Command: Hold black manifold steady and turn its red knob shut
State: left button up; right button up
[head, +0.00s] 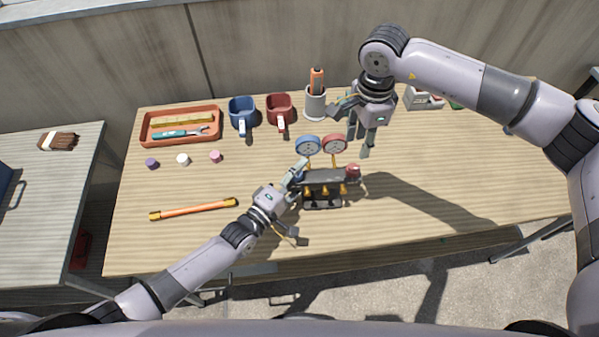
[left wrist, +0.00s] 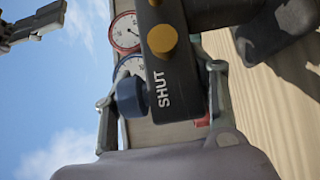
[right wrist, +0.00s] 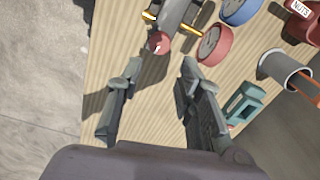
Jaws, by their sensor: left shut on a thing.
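The black manifold (head: 324,190) stands near the front middle of the wooden table, with brass fittings on its front and a blue and a red gauge behind. My left gripper (head: 296,187) is shut on its left end. In the left wrist view the fingers straddle the body (left wrist: 178,75), marked SHUT, and the blue knob (left wrist: 130,98). The red knob (head: 353,171) is on the manifold's right end. My right gripper (head: 358,145) is open and empty, above and behind the red knob. In the right wrist view the red knob (right wrist: 160,43) lies beyond the open fingertips.
An orange tray (head: 148,132) and small caps lie left. An orange bar (head: 193,209) lies front left. The table's right side is mostly clear.

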aim_at(353, 168)
jog(key=o, duration=0.3)
jog(key=shift+o, duration=0.4)
jog(key=n, duration=0.2)
jog(key=r+n, duration=0.1)
jog(key=n, duration=0.1)
jog(key=shift+n, duration=0.4)
notch_tip(353, 168, down, 11)
jog(key=n, duration=0.8)
jog(key=shift+r+n, duration=0.1)
jog(key=shift+n, duration=0.3)
jog(key=shift+c, duration=0.4)
jog(key=c, duration=1.1)
